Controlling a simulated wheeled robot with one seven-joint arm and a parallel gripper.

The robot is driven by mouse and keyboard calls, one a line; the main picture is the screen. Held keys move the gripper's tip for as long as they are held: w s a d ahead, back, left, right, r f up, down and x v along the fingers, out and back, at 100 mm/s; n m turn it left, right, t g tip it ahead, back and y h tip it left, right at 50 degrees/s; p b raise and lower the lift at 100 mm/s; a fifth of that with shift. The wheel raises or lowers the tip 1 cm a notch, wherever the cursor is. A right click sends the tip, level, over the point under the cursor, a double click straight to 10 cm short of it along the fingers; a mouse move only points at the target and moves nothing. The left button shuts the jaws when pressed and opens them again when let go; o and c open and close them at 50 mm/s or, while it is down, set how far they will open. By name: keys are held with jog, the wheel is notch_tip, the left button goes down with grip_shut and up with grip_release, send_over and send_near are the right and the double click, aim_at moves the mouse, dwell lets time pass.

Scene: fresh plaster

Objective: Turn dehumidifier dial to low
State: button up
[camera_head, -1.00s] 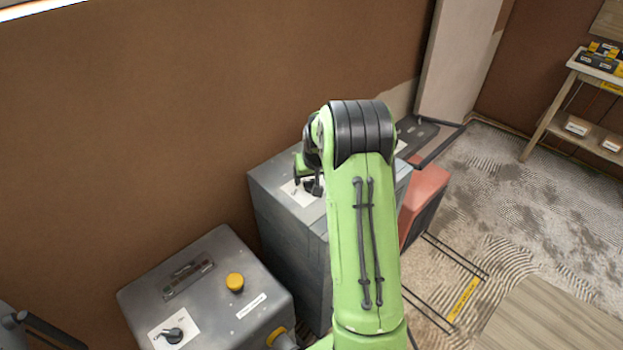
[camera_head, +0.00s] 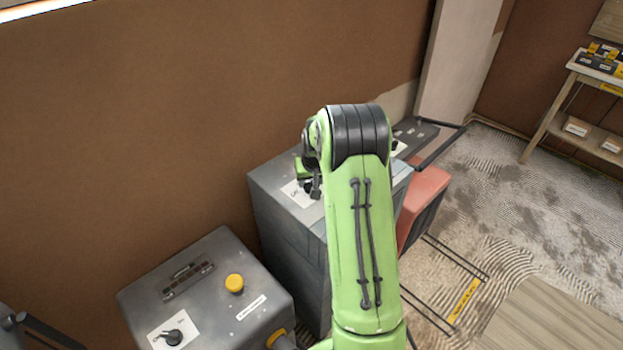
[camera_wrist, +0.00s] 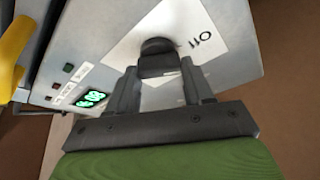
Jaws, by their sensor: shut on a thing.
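A tall grey cabinet (camera_head: 272,225), apparently the dehumidifier, stands against the brown wall, with a white label plate (camera_head: 296,194) on its top. In the wrist view a dark dial knob (camera_wrist: 157,46) sits on the white plate (camera_wrist: 122,47), with dark lettering, turned in the picture, beside it. My gripper (camera_wrist: 158,68) is shut on the knob, one finger on each side. In the head view my gripper (camera_head: 312,184) is at the cabinet top, partly hidden by my green arm, and the knob cannot be made out. A lit green display (camera_wrist: 90,98) shows at left.
A lower grey box (camera_head: 205,285) with a yellow button (camera_head: 234,283) and its own dial (camera_head: 173,336) stands at front left. A red unit (camera_head: 424,195) is right of the cabinet. A yellow handle (camera_wrist: 12,55) shows in the wrist view. A shelf (camera_head: 590,80) stands far right.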

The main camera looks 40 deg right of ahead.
jog(key=m+h, duration=0.1)
jog(key=m, duration=0.2)
jog(key=m+g+b, duration=0.1)
jog(key=m, duration=0.1)
jog(key=shift+w+a+m+h, duration=0.1)
jog(key=shift+a+m+h, duration=0.05)
jog(key=shift+m+h, duration=0.25)
jog(key=m+g, duration=0.1)
jog(key=m, duration=0.1)
jog(key=m+g+h, duration=0.1)
jog(key=m, duration=0.2)
jog(key=shift+m, duration=0.4)
jog(key=o, duration=1)
jog(key=shift+o, duration=0.2)
jog(key=w+p+v, duration=0.1)
jog(key=p+v, duration=0.1)
jog(key=v, duration=1.3)
jog(key=shift+s+r+p, duration=0.25)
jog(key=shift+r+p, duration=0.15)
jog(key=shift+r, duration=0.05)
